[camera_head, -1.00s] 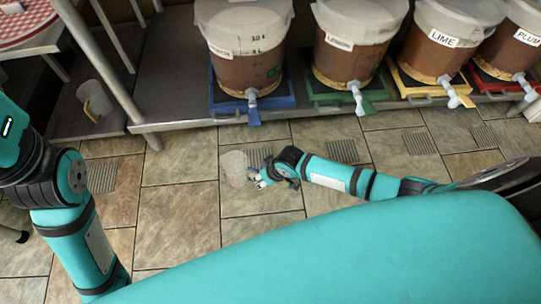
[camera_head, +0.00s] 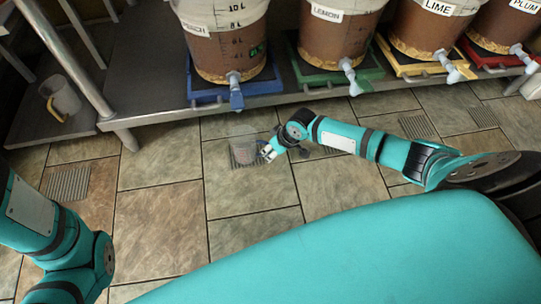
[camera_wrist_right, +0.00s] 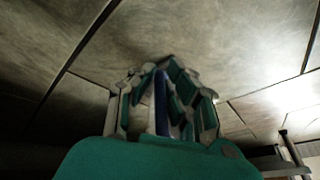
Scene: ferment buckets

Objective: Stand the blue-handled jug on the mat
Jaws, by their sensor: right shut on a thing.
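A clear jug (camera_head: 244,150) shows faintly in the head view, over the tiled floor in front of the buckets. My right gripper (camera_head: 268,152) is at its right side, shut on its handle. In the right wrist view the blue handle (camera_wrist_right: 161,98) stands between the fingers of my right gripper (camera_wrist_right: 165,90); the clear body is hard to make out there. The jug looks held above the floor, its height unclear. My left arm shows at the left edge, but its gripper is out of view. I cannot make out a mat in these views.
Another jug, with a yellowish handle (camera_head: 50,106), stands on the low shelf at the left. Several buckets stand in a row on coloured trays, such as the blue tray (camera_head: 206,94), on a metal rack with a post (camera_head: 80,80). The tiled floor (camera_head: 160,200) is open.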

